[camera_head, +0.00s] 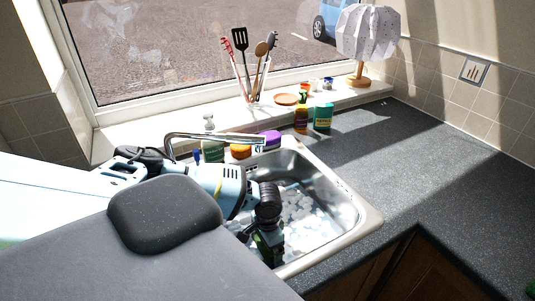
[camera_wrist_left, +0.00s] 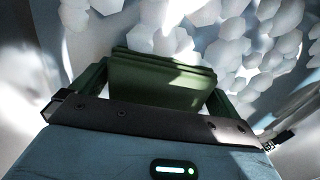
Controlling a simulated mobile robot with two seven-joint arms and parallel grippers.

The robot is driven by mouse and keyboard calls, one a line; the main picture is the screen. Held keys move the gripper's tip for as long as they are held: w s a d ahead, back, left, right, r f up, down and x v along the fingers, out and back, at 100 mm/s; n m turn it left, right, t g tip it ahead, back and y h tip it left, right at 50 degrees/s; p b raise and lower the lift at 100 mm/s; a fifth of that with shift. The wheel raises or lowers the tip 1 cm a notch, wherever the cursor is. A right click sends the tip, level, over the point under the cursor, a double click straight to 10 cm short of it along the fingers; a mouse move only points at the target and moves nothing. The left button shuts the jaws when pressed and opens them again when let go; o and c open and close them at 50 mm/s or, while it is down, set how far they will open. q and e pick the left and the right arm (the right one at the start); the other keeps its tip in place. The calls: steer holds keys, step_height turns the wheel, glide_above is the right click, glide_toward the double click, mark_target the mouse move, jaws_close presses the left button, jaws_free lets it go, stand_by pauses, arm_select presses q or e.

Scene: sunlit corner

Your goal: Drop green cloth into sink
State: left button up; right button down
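The sink (camera_head: 345,222) is a steel basin set in the dark worktop, with a pale hexagon pattern on its floor. My left gripper (camera_head: 268,250) reaches down into the near left part of the basin. In the left wrist view, the green cloth (camera_wrist_left: 160,78) is a folded dark green block filling the gap between the fingers of my left gripper (camera_wrist_left: 158,92). The fingers appear shut on its two sides. The patterned sink floor shows beyond it; the gap below the cloth cannot be judged. My right gripper is not in view.
A tap (camera_head: 215,137) crosses the sink's back edge, near a soap bottle (camera_head: 211,148) and a purple item (camera_head: 270,139). A utensil holder (camera_head: 252,92) and a lamp (camera_head: 367,35) stand on the sill. The worktop (camera_head: 420,150) right of the sink is mostly clear.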

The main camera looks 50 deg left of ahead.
arm_select(q)
steer(key=shift+r, duration=0.1)
step_height(320, 180, up, 13)
stand_by(0.5)
stand_by(0.4)
